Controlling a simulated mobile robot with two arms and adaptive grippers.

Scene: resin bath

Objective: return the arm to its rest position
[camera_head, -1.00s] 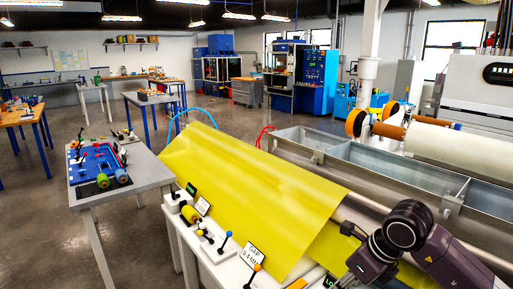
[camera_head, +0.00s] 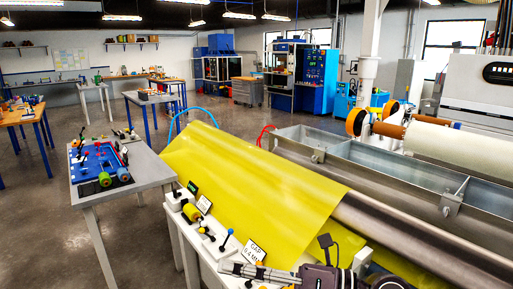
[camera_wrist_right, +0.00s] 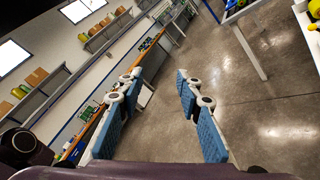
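My right gripper (camera_head: 230,267) lies along the bottom edge of the head view, its grey fingers pointing left past the GAP sign (camera_head: 254,251). The dark wrist behind it is partly cut off by the frame. In the right wrist view the gripper (camera_wrist_right: 158,82) has its two blue-padded fingers spread apart with nothing between them. Floor and a distant wall show beyond the fingers. My left gripper is not in view.
A yellow sheet (camera_head: 250,185) slopes over the machine beside a metal trough (camera_head: 350,160) and a steel roller (camera_head: 400,235). Small levers and signs stand on the white bench near my gripper. A grey table (camera_head: 148,170) with a blue board (camera_head: 97,165) is at left.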

